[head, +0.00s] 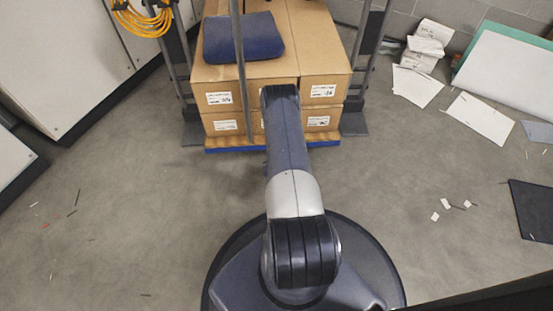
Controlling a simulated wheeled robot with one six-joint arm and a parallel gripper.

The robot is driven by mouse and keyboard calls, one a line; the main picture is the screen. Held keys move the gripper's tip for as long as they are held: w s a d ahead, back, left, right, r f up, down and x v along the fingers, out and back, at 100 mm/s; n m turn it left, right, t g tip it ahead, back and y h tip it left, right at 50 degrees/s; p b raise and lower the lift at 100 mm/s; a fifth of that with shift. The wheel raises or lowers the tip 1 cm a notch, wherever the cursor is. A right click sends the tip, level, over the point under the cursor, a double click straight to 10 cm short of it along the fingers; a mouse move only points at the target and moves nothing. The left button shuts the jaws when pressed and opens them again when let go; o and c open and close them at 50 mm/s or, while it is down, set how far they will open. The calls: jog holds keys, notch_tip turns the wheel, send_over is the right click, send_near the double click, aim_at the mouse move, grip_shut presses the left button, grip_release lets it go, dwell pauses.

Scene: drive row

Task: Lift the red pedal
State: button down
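I see no red pedal in the head view. My arm rises from my round base at the bottom middle and reaches forward towards the stacked boxes. Its far end shows in front of the boxes, but my gripper is not visible, so I cannot tell its state or what it is near.
Cardboard boxes (325,60) are stacked on a blue base (230,150) between metal uprights, with a dark blue cushion-like item (263,38) on top. White cabinets (60,65) with an orange cable coil (143,18) stand left. Papers (480,118) litter the right. Floor at left is mostly clear.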

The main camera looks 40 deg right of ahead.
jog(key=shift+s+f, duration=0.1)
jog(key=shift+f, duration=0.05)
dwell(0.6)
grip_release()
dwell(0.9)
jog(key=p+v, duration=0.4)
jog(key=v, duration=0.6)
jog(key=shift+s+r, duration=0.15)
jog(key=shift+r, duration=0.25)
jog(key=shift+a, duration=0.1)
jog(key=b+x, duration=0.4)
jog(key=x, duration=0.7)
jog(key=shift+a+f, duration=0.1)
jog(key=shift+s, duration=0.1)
